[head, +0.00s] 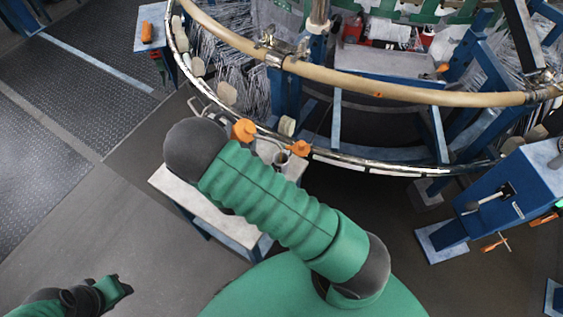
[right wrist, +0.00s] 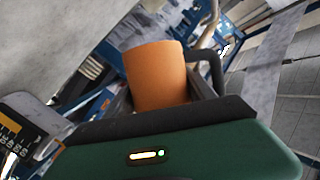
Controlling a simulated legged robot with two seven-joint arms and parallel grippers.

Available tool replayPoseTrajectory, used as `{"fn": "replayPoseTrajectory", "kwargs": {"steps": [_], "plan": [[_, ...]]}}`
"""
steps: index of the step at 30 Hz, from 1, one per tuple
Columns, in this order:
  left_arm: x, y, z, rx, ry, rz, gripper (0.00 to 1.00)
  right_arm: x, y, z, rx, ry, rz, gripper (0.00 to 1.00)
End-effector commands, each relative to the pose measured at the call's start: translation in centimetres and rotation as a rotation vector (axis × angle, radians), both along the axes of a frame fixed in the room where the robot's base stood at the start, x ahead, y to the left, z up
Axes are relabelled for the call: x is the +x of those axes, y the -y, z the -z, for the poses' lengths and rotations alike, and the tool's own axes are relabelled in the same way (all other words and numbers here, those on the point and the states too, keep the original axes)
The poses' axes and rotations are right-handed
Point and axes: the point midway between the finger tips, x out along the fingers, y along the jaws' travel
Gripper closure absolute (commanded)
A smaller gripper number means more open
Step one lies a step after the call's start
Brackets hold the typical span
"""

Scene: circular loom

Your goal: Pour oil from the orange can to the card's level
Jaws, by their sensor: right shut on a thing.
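The orange can (right wrist: 157,75) fills the middle of the right wrist view, with a dark handle on its right side. My right gripper (right wrist: 163,98) is shut on it, with a dark jaw on either side. In the head view my right arm covers most of that gripper; an orange part (head: 244,130), probably the can, shows just beyond the arm. A small cup (head: 282,158) with a dark inside stands to the right of it. I cannot see an oil stream or level. My left gripper (head: 118,287) is at the bottom left, away from these things; its jaws are unclear.
A small white-topped table (head: 215,217) stands under my right arm. The loom's ring (head: 420,93) curves above it. An orange fitting (head: 300,148) sits near the cup. A black and yellow marked piece (right wrist: 12,130) shows at left in the wrist view. Floor at left is clear.

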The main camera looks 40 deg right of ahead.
Motion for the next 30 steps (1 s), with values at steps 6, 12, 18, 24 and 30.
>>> {"fn": "replayPoseTrajectory", "kwargs": {"steps": [6,12,18,24,30], "plan": [[0.0,0.0,-0.6,0.0,0.0,0.0,0.64,-0.1,0.1,1.9,-0.061,-0.136,0.001,1.0],[0.0,0.0,-1.2,0.0,0.0,0.0,0.64,-0.7,0.5,4.7,-0.157,-0.342,0.001,1.0],[0.0,0.0,-1.5,0.0,0.0,0.0,0.64,-1.8,1.0,7.8,-0.257,-0.563,0.0,1.0],[0.0,0.0,-4.3,0.0,0.0,0.0,0.64,-3.8,0.8,5.1,-0.26,-0.567,-0.001,1.0],[0.0,0.0,-6.5,0.0,0.0,0.0,0.64,-6.2,0.5,2.9,-0.259,-0.566,-0.001,1.0]]}}
